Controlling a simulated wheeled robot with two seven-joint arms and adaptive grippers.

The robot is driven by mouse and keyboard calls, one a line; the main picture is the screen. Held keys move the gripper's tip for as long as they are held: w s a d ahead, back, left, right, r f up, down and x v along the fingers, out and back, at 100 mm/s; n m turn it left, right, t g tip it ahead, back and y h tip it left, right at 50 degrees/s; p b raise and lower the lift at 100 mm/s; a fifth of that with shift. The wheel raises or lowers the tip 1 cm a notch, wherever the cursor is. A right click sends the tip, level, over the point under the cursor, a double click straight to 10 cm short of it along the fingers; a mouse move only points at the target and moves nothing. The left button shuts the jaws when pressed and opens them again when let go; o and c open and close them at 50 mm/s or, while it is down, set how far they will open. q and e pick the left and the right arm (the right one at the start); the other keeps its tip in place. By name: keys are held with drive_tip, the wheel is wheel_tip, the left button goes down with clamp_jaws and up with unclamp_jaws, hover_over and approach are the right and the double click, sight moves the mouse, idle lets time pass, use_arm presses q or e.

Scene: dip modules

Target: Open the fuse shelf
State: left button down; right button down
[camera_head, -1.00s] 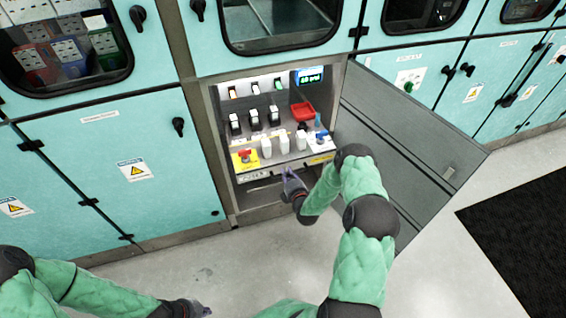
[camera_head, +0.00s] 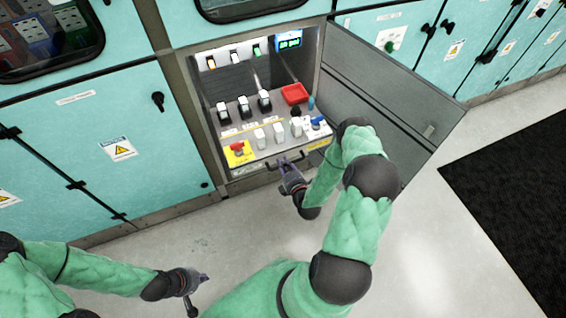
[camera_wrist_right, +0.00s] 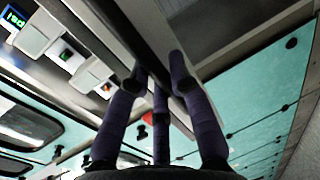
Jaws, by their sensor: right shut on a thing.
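The grey compartment door (camera_head: 385,100) stands wide open to the right, with my right arm in front of it. A lit green display (camera_head: 289,40) is at the compartment's back. Closed teal cabinets (camera_head: 95,150) flank it. The floor (camera_head: 215,235) in front is clear; a black mat (camera_head: 520,190) lies right.

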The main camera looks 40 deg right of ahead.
drive_tip(key=shift+f, duration=0.1)
drive_tip(key=c, duration=1.1)
unclamp_jaws()
drive_tip(key=shift+s, duration=0.1)
drive_tip(key=v, duration=1.2)
